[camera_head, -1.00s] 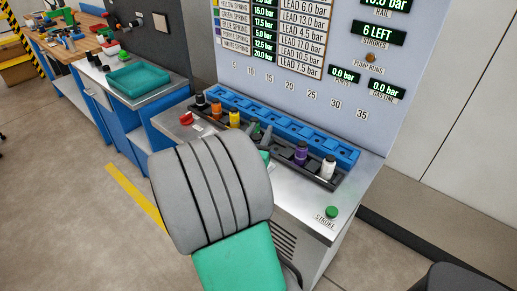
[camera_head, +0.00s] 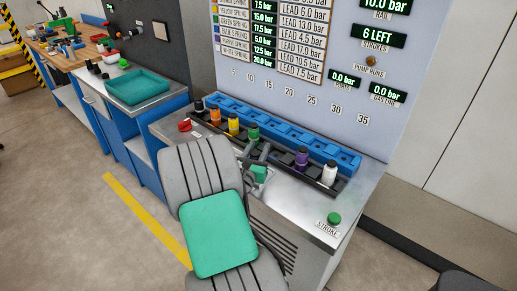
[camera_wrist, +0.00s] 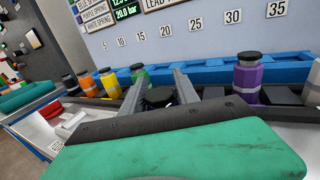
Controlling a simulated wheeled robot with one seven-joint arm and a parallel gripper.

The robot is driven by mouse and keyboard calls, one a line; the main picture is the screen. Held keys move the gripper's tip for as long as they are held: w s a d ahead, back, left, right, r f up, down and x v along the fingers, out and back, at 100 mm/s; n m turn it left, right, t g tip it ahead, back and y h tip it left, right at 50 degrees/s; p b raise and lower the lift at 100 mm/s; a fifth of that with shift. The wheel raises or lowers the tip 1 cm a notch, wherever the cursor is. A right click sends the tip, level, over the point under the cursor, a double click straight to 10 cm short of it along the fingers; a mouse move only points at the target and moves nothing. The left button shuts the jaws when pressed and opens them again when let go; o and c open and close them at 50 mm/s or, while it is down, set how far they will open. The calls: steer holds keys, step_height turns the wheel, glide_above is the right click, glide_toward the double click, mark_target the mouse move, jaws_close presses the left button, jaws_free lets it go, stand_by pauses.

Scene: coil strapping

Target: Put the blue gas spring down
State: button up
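My gripper (camera_head: 256,151) is at the rack on the bench top, between the green spring (camera_head: 253,132) and the purple spring (camera_head: 302,157). In the wrist view its two grey fingers (camera_wrist: 160,88) stand on either side of a dark-capped cylinder, the blue gas spring (camera_wrist: 160,97). They look closed against its sides, with little or no gap. Only its black top and a trace of blue-violet side show. Its lower part is hidden behind my gripper's body, so I cannot tell whether it rests in the rack.
The black rack (camera_head: 314,180) also holds orange, yellow and white springs (camera_head: 329,173). A blue slotted rail (camera_head: 290,133) runs behind it, below the display panel. A green STROKE button (camera_head: 334,219) is at front right. A teal tray (camera_head: 138,86) stands on the left bench.

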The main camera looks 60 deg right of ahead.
steer(key=o, duration=0.4)
steer(key=shift+r, duration=0.2)
steer(key=shift+a+f, duration=0.15)
steer(key=shift+a, duration=0.2)
steer(key=b+v, duration=0.1)
steer(key=v, duration=0.9)
steer(key=shift+s+a, duration=0.15)
steer(key=shift+a, duration=0.2)
steer(key=shift+s+a, duration=0.2)
steer(key=shift+a, duration=0.05)
